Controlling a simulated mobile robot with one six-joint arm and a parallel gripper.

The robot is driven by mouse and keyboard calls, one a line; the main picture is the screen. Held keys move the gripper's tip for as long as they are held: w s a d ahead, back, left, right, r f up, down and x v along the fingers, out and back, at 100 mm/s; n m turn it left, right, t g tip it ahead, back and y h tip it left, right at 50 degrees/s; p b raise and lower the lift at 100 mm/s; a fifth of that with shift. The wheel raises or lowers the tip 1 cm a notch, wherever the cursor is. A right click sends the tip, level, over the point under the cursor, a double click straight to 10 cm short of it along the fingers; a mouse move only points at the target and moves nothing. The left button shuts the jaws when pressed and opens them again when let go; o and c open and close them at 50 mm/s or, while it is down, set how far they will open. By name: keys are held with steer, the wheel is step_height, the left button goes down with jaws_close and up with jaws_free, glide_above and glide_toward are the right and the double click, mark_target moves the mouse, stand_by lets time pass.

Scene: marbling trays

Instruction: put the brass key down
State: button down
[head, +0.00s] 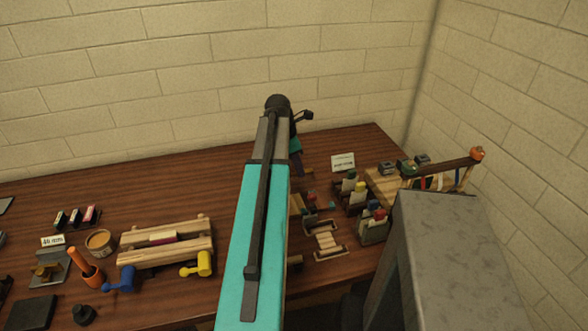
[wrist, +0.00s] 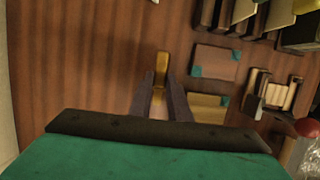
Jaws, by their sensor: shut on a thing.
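In the wrist view my gripper (wrist: 160,88) has its two dark fingers closed around the brass key (wrist: 160,66). The key's yellow, narrow end sticks out past the fingertips over the brown table. Whether the key touches the table cannot be told. In the head view my gripper (head: 298,166) is partly hidden behind my arm, above the back middle of the table, and the key cannot be made out there.
Bare wooden table (wrist: 80,60) lies left of the key in the wrist view. A small flat board with green corners (wrist: 215,62) and a wooden rack (wrist: 275,93) lie to the right. In the head view a white sign (head: 343,162) stands to the right of the gripper.

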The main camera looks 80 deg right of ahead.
steer(key=shift+w+d+f+p, duration=0.15)
steer(key=shift+w+d, duration=0.2)
steer(key=shift+d, duration=0.3)
steer(key=shift+w+d+p, duration=0.15)
steer(key=shift+w+d, duration=0.15)
steer(key=shift+d, duration=0.3)
steer(key=shift+w+d+f+p, duration=0.15)
steer(key=shift+w+d, duration=0.2)
steer(key=shift+d, duration=0.3)
steer(key=shift+r, duration=0.1)
steer(key=shift+f+p, duration=0.7)
steer(key=shift+f, duration=1.1)
steer(key=c, duration=1.7)
jaws_free()
steer(key=shift+f, duration=0.1)
steer(key=shift+o, duration=0.2)
steer(key=b+v, duration=0.2)
steer(key=v, duration=1)
